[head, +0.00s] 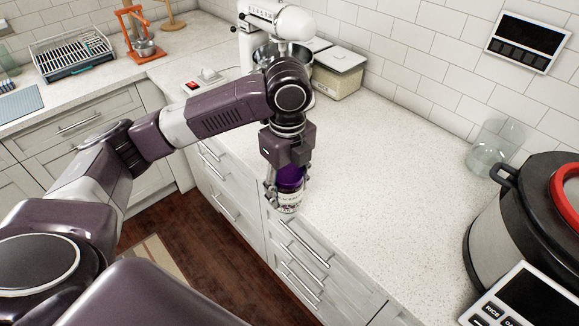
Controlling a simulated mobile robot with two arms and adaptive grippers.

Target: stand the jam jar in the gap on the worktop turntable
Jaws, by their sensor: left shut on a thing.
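My left gripper (287,184) points down near the front edge of the worktop and is shut on the jam jar (289,181). The jar is dark purple with a pale label low on its side, and it looks upright. The fingers and palm cover its top and part of its sides. I cannot tell whether its base touches the worktop or is above it. No turntable shows in the head view. My right gripper is not in view.
The speckled worktop (370,170) is clear to the right of the jar. A rice cooker (525,220) and a glass jar (494,148) stand at the right. A stand mixer (275,30) and a lidded container (339,72) stand behind my arm. A dish rack (72,55) is far left.

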